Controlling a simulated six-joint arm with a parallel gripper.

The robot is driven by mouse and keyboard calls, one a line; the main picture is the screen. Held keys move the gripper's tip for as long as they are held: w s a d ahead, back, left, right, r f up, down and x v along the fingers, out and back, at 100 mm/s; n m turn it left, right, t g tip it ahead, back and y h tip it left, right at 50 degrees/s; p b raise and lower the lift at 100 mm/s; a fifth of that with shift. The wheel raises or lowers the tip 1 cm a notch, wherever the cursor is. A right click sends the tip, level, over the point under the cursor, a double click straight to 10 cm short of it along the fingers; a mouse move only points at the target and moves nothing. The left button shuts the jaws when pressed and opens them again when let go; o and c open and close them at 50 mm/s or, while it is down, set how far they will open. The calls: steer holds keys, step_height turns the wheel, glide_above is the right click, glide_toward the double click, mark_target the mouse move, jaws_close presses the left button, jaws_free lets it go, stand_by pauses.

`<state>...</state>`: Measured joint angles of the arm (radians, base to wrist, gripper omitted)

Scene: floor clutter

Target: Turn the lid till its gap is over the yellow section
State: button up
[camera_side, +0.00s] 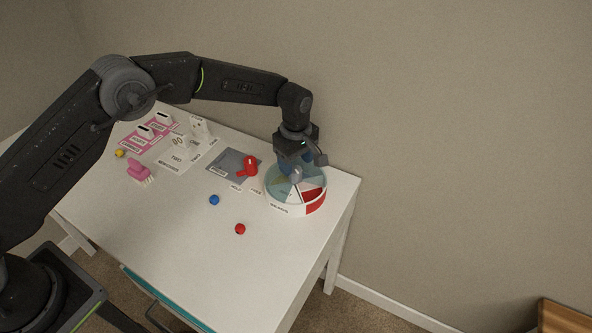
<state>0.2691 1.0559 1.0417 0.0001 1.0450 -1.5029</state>
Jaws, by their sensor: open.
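The round white container (291,209) stands near the right end of the white table. Its round lid (281,194) looks teal and see-through, with pale wedges below. A bright red section (314,196) shows at the right front, seemingly through the lid's gap; the small size leaves this unsure. I cannot clearly make out the yellow section. My gripper (295,171) is open and points down over the middle of the lid, around or just above a grey-blue knob. Whether it touches the knob cannot be told. The gripper hides the back of the lid.
A red object (248,166) stands on a grey mat (227,163) left of the container. A blue ball (214,200) and a red ball (240,229) lie in front. A pink brush (140,171) and a yellow ball (120,153) lie far left. The front table is mostly clear.

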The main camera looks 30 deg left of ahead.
mark_target(296, 170)
steer(key=shift+f, duration=1.85)
steer(key=shift+c, duration=0.2)
jaws_close()
